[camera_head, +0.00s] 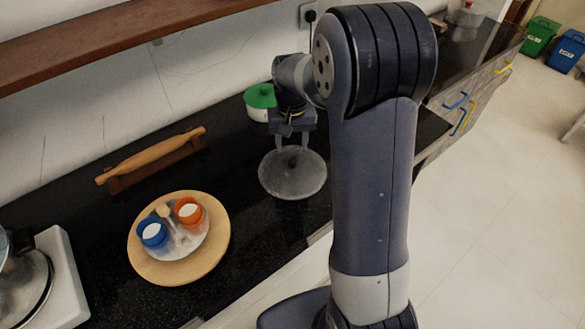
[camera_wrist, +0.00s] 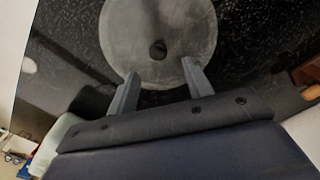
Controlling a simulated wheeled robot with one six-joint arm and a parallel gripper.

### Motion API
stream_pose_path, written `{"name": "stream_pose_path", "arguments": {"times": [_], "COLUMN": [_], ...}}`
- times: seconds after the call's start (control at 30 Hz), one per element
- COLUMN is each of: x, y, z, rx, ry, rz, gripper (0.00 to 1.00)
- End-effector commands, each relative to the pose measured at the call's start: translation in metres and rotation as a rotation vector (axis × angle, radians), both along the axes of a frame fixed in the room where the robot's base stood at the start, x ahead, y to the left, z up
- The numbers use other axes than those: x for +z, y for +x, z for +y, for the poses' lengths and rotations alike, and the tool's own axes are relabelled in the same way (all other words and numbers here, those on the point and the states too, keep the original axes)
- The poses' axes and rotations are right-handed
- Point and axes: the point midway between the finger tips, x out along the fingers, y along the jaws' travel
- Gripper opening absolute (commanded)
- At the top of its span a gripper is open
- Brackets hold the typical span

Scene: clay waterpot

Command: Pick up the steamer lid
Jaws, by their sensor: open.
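The steamer lid (camera_head: 292,182) is a flat grey round disc lying on the black counter. It also shows in the wrist view (camera_wrist: 185,22), with a small dark knob (camera_wrist: 158,50) at its middle. My gripper (camera_head: 291,149) is over the far part of the lid, fingers pointing down. In the wrist view my gripper (camera_wrist: 158,74) has its two fingers spread apart near the lid's edge, with the knob lying between and beyond the tips. Nothing is held. The exact height of the fingertips above the lid cannot be told.
A green-lidded pot (camera_head: 260,97) stands close behind my gripper. A rolling pin (camera_head: 150,156) rests on a wooden stand. A round wooden board (camera_head: 150,268) holds a plate with blue and orange cups. A white stove (camera_head: 62,270) is at the lower left. Counter between board and lid is clear.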

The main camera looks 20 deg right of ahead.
Motion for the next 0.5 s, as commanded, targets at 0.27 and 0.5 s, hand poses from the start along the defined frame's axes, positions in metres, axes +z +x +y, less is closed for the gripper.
{"name": "stream_pose_path", "arguments": {"times": [0.27, 0.5], "x": [-0.029, -0.056], "y": [-0.006, -0.007], "z": [0.0, 0.0], "rx": [0.0, 0.0], "ry": [-0.001, -0.001], "rz": [0.003, -0.001], "gripper": [0.48, 0.48]}}
